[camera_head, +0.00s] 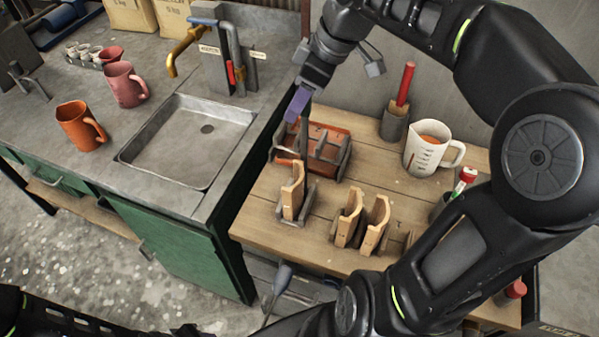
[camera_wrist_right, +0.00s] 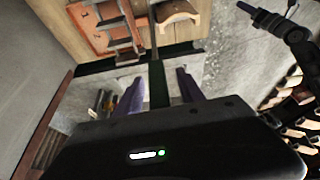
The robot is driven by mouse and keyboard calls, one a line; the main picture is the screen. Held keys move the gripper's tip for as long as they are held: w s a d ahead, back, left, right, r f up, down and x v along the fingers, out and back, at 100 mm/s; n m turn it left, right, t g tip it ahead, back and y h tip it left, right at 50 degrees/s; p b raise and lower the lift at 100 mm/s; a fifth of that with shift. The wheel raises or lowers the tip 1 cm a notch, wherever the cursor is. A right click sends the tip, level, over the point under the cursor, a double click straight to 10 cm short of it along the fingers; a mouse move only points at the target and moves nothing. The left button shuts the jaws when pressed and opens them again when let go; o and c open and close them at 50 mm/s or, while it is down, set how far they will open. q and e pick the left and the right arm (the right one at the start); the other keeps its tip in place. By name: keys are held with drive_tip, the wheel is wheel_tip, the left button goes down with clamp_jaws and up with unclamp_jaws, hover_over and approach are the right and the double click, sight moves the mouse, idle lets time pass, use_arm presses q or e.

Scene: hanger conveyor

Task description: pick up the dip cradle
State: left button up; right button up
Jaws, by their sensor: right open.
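The dip cradle (camera_head: 304,137) looks like a dark grey metal rack with a tall upright handle. It sits at an orange-brown tray (camera_head: 331,131) at the back left of the wooden table; whether it rests in or against the tray is unclear. In the right wrist view the cradle's bars (camera_wrist_right: 117,22) show at the top. My right gripper (camera_head: 297,104), with purple fingers, is open around or just beside the handle's top. In its wrist view a dark upright bar (camera_wrist_right: 157,84) shows between the fingers (camera_wrist_right: 157,88); contact cannot be told. My left arm shows only partly at bottom left.
Wooden holders (camera_head: 350,217) stand in front of the tray on the table (camera_head: 270,205). A white measuring jug (camera_head: 425,148) and a grey pot (camera_head: 394,124) with a red-handled tool stand right. Left are a sink (camera_head: 190,150), a tap (camera_head: 184,50) and mugs (camera_head: 80,126).

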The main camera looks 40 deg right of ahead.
drive_tip(key=shift+c, duration=0.5)
clamp_jaws()
drive_tip(key=shift+r, duration=0.1)
